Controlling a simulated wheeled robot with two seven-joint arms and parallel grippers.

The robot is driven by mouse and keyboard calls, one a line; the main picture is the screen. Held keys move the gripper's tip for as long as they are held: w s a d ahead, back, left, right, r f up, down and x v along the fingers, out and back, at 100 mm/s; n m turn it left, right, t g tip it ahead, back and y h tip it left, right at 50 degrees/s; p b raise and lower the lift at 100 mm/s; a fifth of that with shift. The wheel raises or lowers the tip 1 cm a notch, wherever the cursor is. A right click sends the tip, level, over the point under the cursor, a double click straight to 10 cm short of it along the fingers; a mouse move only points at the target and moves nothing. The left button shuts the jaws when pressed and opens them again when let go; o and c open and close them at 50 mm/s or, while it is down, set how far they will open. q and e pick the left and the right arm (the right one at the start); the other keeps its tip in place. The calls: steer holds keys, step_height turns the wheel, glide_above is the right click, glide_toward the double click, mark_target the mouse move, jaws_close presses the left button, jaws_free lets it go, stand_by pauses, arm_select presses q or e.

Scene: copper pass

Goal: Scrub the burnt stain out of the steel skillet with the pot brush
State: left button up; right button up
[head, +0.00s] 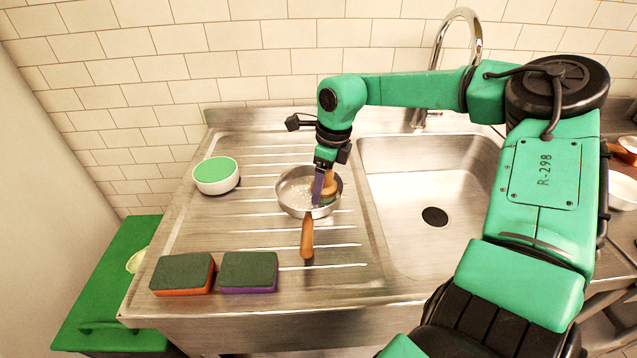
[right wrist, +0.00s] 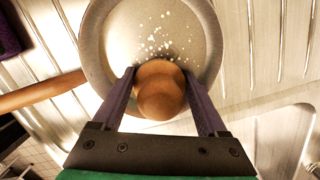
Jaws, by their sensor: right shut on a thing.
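The steel skillet (head: 290,204) sits on the ribbed drainboard, its wooden handle (head: 307,238) pointing toward the front. The skillet also shows in the right wrist view (right wrist: 98,38). My right gripper (head: 325,196) is over the skillet, shut on the pot brush (head: 330,188). In the right wrist view the brush's round wooden knob (right wrist: 160,98) sits between the two purple fingers. The bristles are hidden below the knob, so I cannot tell their contact with the pan. White specks dot the pan floor; no dark stain shows in the visible part. My left gripper is out of view.
Two sponges, one orange-based (head: 182,275) and one purple-based (head: 248,272), lie at the drainboard's front. A white bowl with a green top (head: 216,176) stands at the left. The empty sink basin (head: 400,190) with a tall tap (head: 440,70) is right of the skillet.

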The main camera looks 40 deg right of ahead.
step_height(320, 180, up, 2)
steer(key=shift+d+r+p, duration=0.15)
steer(key=shift+r+p, duration=0.05)
steer(key=shift+p, duration=0.45)
steer(key=shift+a+r+p, duration=0.25)
steer(key=shift+r+p, duration=0.55)
steer(key=shift+r, duration=0.25)
step_height(320, 180, up, 2)
steer(key=shift+d+r+p, duration=0.1)
steer(key=shift+d+p, duration=0.05)
steer(key=shift+p, duration=0.6)
steer(key=shift+r+p, duration=0.45)
steer(key=shift+r, duration=0.25)
